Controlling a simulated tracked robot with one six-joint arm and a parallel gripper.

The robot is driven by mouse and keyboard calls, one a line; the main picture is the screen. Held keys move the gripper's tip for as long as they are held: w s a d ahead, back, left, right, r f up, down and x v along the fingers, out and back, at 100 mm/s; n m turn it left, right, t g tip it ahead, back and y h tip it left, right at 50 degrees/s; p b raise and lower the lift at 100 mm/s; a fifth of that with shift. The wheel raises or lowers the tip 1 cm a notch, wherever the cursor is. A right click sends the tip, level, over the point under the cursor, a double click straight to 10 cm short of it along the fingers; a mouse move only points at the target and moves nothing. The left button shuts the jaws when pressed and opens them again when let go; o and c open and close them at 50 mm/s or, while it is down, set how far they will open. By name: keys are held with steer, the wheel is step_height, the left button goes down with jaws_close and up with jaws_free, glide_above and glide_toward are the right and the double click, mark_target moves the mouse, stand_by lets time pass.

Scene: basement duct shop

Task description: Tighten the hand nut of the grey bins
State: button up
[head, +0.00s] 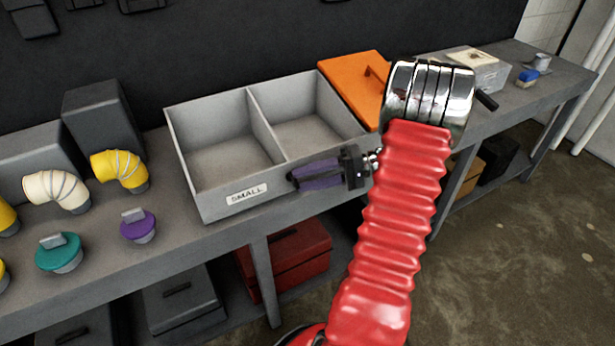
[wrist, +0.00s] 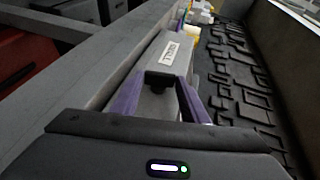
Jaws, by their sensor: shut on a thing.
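The grey bins (head: 218,198) form an open box with two empty compartments and a SMALL label on the front wall. They stand on the bench and also show in the wrist view (wrist: 172,58). My gripper (head: 296,178) has purple fingers and reaches the right part of the bins' front wall from the right. In the wrist view my gripper (wrist: 160,80) has a finger on each side of a black hand nut (wrist: 158,82) and is shut on it. The hand nut is mostly hidden by the fingers in the head view. I cannot tell how tight it is.
Yellow and cream elbows (head: 120,170), a teal cap (head: 60,252) and a purple cap (head: 138,226) lie to the left. A red case (head: 290,250) sits under the bench (head: 190,240). Open floor lies at the right.

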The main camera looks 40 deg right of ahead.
steer(key=shift+d+f+m+t+y, duration=0.1)
steer(key=shift+f+m+t+y, duration=0.45)
steer(key=shift+t+y, duration=0.4)
steer(key=o, duration=1.1)
steer(key=shift+c, duration=0.2)
steer(key=shift+r, duration=0.1)
steer(key=v, duration=1.4)
steer(key=shift+w, duration=0.1)
